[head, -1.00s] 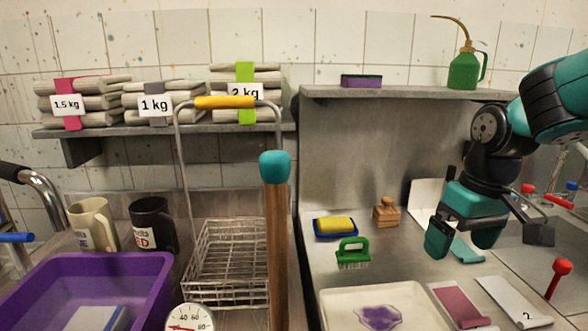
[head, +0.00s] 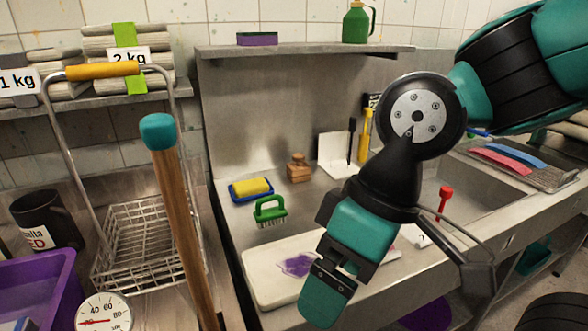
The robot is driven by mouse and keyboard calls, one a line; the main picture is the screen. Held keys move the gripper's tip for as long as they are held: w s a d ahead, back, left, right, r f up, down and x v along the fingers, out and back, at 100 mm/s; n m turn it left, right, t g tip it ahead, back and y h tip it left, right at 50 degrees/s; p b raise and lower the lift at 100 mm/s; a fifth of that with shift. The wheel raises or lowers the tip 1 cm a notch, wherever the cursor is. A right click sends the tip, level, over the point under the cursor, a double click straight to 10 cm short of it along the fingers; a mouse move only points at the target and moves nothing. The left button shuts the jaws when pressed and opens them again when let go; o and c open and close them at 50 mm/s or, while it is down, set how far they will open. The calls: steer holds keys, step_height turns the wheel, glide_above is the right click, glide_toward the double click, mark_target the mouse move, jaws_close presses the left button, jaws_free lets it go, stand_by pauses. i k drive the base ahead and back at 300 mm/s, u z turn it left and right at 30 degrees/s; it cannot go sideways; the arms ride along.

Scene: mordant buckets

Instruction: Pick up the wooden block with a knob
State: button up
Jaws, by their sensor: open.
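The wooden block with a knob (head: 299,170) stands upright on the steel counter, near the back panel, right of the yellow sponge. It is in plain view in the head view. My gripper (head: 337,285) is open, low in the picture, in front of and to the right of the block. It is apart from the block, and nothing shows between its fingers. One finger is partly hidden behind the other parts of the gripper.
A yellow sponge in a blue dish (head: 251,189) and a green brush (head: 269,210) stand left of the block. A white tray (head: 256,291) with a purple stain lies in front. A wooden handle with a teal top (head: 159,131) rises at left. A shelf (head: 300,51) runs above.

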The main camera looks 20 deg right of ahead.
mark_target(299, 171)
steer(key=u, duration=2.35)
steer(key=k, duration=1.1)
steer(key=z, duration=1.4)
steer(key=i, duration=1)
